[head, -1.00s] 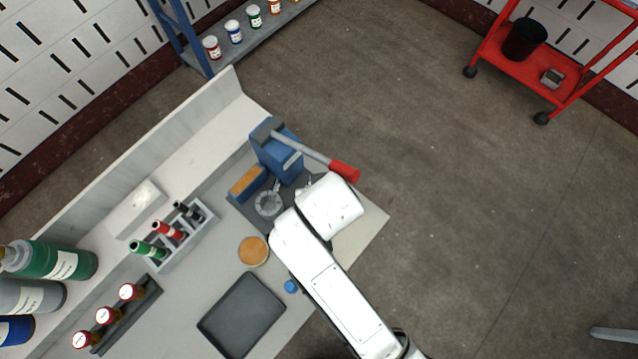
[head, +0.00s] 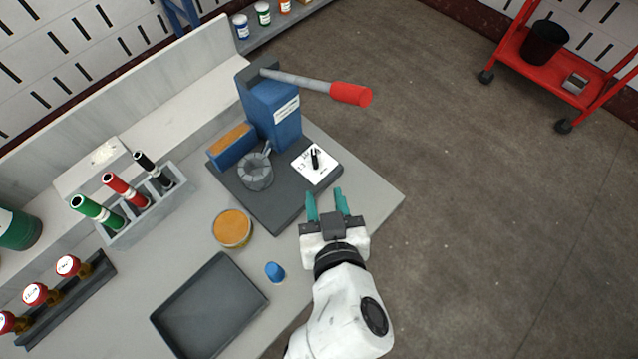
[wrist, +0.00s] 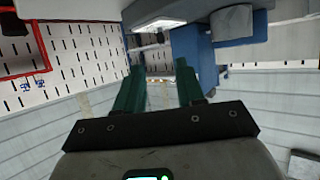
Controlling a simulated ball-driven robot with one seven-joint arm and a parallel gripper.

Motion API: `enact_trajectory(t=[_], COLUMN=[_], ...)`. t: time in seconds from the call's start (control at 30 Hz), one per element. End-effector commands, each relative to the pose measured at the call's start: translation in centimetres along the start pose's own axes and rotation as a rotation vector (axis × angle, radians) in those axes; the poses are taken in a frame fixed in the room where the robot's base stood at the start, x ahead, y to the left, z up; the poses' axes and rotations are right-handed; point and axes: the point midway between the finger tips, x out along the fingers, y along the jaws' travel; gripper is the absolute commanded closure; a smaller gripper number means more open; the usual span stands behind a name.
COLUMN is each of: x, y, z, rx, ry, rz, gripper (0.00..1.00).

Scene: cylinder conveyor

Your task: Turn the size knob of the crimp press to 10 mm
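The crimp press (head: 272,112) is a blue block with a grey lever and a red grip, on a dark base plate at the table's right end. Its size knob (head: 315,158) is a black pointer on a white dial plate on the base, right of the round grey crimp die (head: 256,170). The dial's marks are too small to read. My gripper (head: 326,192) has teal fingers, spread apart and empty, just in front of the dial and apart from the knob. In the wrist view the open fingers (wrist: 158,85) point toward blue and grey parts of the press.
An orange-topped round tin (head: 232,228), a small blue cap (head: 275,271) and a dark tray (head: 209,305) lie left of my arm. A rack of coloured tubes (head: 150,205) stands further left. The press lever's red grip (head: 351,95) overhangs beyond the dial.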

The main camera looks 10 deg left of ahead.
Motion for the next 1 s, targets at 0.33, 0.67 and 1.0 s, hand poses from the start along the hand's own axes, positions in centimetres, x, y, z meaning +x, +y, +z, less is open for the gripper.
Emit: enact_trajectory(t=[0.33, 0.67, 1.0], x=[2.1, 8.0, 10.5], y=[-0.2, -0.2, -0.2], z=[-0.2, -0.4, -0.4], rx=[-0.004, -0.003, -0.004], ry=[0.031, 0.030, 0.029], rz=[-0.008, -0.008, -0.008], gripper=[0.62, 0.62, 0.62])
